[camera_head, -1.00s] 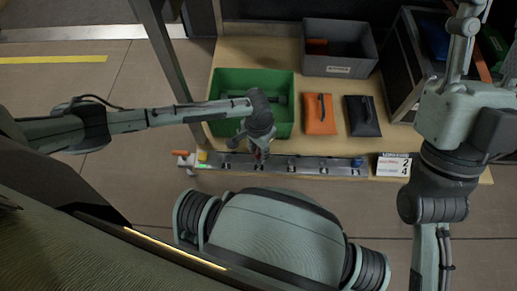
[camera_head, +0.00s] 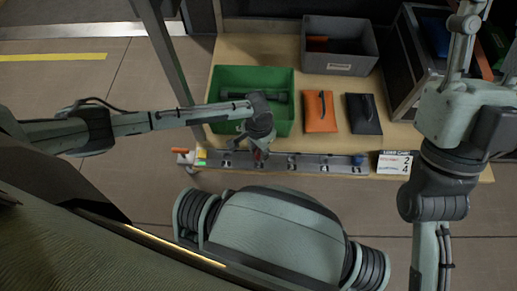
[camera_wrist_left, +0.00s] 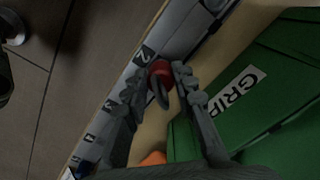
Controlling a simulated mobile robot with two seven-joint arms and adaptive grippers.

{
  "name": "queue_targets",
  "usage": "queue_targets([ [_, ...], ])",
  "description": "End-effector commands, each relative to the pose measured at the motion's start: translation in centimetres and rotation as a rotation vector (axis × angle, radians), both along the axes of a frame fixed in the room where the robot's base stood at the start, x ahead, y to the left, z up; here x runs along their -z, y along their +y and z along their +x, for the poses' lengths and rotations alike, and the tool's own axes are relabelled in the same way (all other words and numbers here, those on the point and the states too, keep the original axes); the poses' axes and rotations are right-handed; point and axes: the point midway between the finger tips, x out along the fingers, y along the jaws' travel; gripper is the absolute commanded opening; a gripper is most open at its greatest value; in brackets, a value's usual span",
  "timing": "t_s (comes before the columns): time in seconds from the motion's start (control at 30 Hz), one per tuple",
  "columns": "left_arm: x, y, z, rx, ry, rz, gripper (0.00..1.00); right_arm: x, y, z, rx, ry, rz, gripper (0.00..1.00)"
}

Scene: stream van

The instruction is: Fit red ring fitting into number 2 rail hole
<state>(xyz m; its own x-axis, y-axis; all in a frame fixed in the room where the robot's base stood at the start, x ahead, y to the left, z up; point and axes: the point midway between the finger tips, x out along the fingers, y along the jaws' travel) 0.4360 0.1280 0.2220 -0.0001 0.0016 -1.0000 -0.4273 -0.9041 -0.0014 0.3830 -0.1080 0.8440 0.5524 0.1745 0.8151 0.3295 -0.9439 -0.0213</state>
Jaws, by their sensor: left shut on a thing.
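The red ring fitting (camera_wrist_left: 161,70) sits between the fingertips of my left gripper (camera_wrist_left: 155,85), which is shut on it. In the wrist view it is at the rail, beside the label "2" (camera_wrist_left: 147,53). Whether it is seated in the hole is hidden by the fingers. In the head view my left gripper (camera_head: 260,155) is over the left half of the grey rail (camera_head: 310,163), with a bit of red at its tip. My right gripper (camera_head: 492,40) is at the upper right, its fingers apart and empty, partly cut off by the frame.
A green crate (camera_head: 213,84) stands behind the rail, close to my left gripper. An orange pouch (camera_head: 320,112), a dark pouch (camera_head: 363,114) and a grey bin (camera_head: 340,65) are on the bench. A blue fitting (camera_head: 358,160) and a number card (camera_head: 394,164) are at the rail's right end.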

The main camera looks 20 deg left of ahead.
Motion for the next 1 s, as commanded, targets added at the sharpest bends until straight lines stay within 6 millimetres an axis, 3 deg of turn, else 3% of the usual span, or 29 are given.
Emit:
queue_targets([
  [0.27, 0.7, 0.0, 0.0, 0.000, 0.001, 0.000, 0.00, 0.2, 0.0, 0.0, 0.000, 0.000, 0.000, 0.40],
  [0.3, 0.7, 0.0, 0.0, 0.000, 0.000, 0.000, 0.28, 0.2, 0.0, 0.0, 0.000, 0.000, 0.000, 0.40],
  [0.5, 0.6, 0.0, 0.0, 0.000, 0.000, 0.000, 0.50, 0.2, 0.0, 0.0, 0.000, 0.000, 0.000, 0.40],
  [0.83, 0.3, 0.0, 0.0, 0.000, 0.000, 0.000, 0.50, 0.2, 0.0, 0.0, 0.000, 0.000, 0.000, 0.40],
  [1.0, -2.1, 0.0, 0.0, 0.001, -0.002, -0.001, 0.50, 0.2, 0.0, 0.0, 0.000, 0.000, 0.000, 0.40],
])
